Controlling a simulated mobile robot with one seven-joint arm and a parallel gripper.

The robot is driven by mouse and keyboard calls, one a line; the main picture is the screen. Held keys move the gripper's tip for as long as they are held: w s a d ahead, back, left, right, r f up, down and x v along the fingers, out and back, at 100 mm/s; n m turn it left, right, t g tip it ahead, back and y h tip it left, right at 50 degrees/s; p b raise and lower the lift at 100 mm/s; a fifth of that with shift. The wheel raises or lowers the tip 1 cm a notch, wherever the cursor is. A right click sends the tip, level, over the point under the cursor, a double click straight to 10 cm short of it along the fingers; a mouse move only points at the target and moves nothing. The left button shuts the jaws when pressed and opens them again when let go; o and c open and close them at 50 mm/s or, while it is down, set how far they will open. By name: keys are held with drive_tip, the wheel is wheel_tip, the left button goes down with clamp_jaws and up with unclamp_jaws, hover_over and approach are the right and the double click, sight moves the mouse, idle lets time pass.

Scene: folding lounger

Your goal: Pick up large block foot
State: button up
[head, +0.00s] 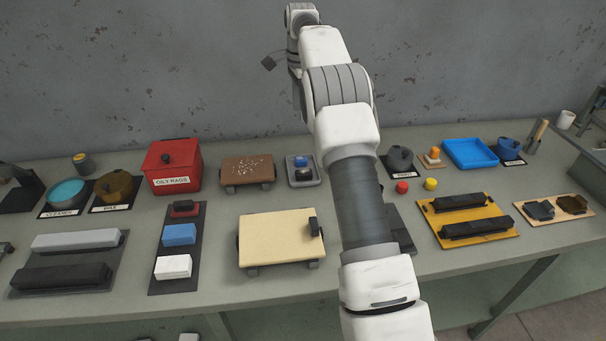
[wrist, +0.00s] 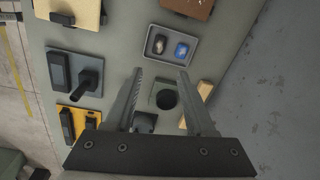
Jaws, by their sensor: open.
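No part is clearly marked as the large block foot, and I cannot tell which one it is. A dark mat in the head view holds a white block (head: 173,267), a blue block (head: 179,234) and a smaller red block (head: 186,208). A small grey tray holds a blue piece (head: 301,161) and a black piece (head: 304,174); it also shows in the wrist view (wrist: 149,56). My gripper (wrist: 160,72) is open and empty above the bench. A dark round thing (wrist: 165,99) on a grey square shows between its fingers. The head view does not show my fingers.
A tan board (head: 275,244), a red rag box (head: 172,171) and a yellow tray (head: 478,237) with black bars stand on the bench. A blue tray (head: 470,154) is at the back right. The wall is close behind. My arm hides the bench's middle.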

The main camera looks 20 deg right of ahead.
wheel_tip(320, 180, down, 6)
drive_tip(key=w+d+m, duration=0.1)
drive_tip(key=w+m, duration=0.1)
drive_tip(key=b, duration=0.2)
hover_over(304, 171)
drive_tip(key=shift+g, duration=0.3)
wheel_tip(304, 171, down, 12)
drive_tip(key=shift+w+a+f, duration=0.1)
drive_tip(key=shift+w+a, duration=0.05)
drive_tip(key=shift+f, duration=3)
drive_tip(key=shift+s, duration=0.2)
clamp_jaws()
